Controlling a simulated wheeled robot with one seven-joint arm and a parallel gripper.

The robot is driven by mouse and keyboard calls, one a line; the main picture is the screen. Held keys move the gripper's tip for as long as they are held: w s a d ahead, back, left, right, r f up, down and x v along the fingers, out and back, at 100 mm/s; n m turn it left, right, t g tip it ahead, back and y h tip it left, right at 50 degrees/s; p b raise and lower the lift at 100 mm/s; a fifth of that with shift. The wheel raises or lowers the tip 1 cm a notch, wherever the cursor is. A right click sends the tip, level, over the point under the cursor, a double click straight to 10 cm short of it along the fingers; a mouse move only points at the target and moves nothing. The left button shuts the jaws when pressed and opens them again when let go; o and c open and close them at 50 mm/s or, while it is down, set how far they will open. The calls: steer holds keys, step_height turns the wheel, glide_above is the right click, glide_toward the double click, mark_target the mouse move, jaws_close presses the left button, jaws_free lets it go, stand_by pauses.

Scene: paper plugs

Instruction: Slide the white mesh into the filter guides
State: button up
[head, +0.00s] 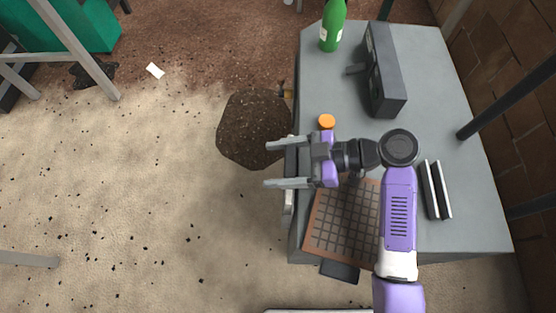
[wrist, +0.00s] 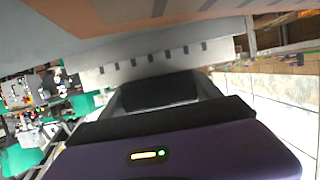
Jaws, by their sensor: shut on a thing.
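My gripper (head: 286,164) reaches left past the grey table's left edge in the head view, its two fingers apart with a held piece between them. In the wrist view a white piece with a row of dark slots (wrist: 160,62) crosses in front of my gripper; it looks like the white mesh. In the head view a pale strip (head: 289,205) runs along the table edge by the fingers; I cannot tell whether it is the same piece. The held part is largely hidden. I cannot make out the filter guides for sure.
The grey table (head: 465,228) carries a brown grid panel (head: 335,222), two dark-and-white bars (head: 436,190), a dark box (head: 384,75), a green bottle (head: 332,25) and an orange cap (head: 326,121). A dark brown mound (head: 245,125) lies left of my fingers. The sandy floor at left is mostly clear.

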steer(key=shift+f+b, duration=0.3)
steer(key=shift+b, duration=0.35)
stand_by(2.5)
steer(key=shift+r, duration=0.25)
stand_by(1.2)
steer(key=shift+s+f, duration=0.1)
steer(key=shift+f, duration=0.15)
stand_by(0.4)
steer(key=shift+r+b, duration=0.25)
steer(key=shift+b, duration=0.1)
stand_by(1.2)
steer(key=shift+f, duration=0.3)
steer(key=shift+r, duration=0.2)
stand_by(0.5)
steer(key=o, duration=2.1)
